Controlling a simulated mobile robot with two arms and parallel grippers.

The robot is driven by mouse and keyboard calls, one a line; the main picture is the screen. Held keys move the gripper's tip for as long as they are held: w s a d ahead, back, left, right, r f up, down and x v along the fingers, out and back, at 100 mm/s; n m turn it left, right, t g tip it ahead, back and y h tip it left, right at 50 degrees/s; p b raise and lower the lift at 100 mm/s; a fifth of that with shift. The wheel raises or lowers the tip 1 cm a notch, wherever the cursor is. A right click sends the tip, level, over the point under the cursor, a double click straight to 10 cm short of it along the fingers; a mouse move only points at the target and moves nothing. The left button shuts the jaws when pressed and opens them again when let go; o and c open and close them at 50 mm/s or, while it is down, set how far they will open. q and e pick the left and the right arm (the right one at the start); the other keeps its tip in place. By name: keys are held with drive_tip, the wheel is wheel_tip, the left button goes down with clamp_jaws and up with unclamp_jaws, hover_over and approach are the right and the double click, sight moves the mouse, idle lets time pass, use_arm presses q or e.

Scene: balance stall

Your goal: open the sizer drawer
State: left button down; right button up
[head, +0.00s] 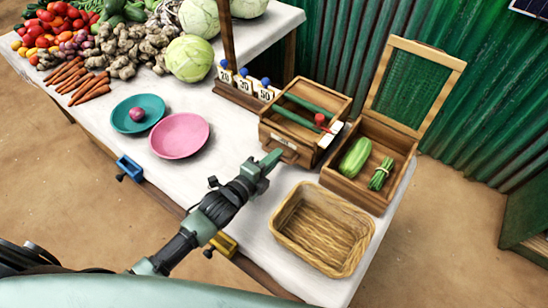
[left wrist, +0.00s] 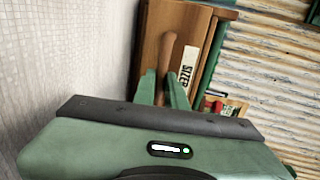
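The sizer (head: 310,108) is a wooden box with green bars across its top and a small red part at its right. It stands on the white-covered table. Its front drawer (head: 275,141) has a wooden bar handle (head: 284,152) and looks closed. In the left wrist view the handle (left wrist: 168,52) runs down between my fingers, beside a white "SIZER" label (left wrist: 188,64). My left gripper (head: 268,162) is at the drawer front. Its green fingers (left wrist: 163,92) are close together on both sides of the handle and look shut on it. My right gripper is not in view.
A wicker basket (head: 287,233) stands close right of my left gripper. An open wooden crate (head: 350,190) holds a green gourd (head: 355,157) and a green bundle (head: 381,173). Pink (head: 180,136) and teal (head: 122,122) plates lie left.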

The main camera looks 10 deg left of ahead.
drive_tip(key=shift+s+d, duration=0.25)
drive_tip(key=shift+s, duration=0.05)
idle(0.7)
use_arm(q)
drive_tip(key=shift+s, duration=0.15)
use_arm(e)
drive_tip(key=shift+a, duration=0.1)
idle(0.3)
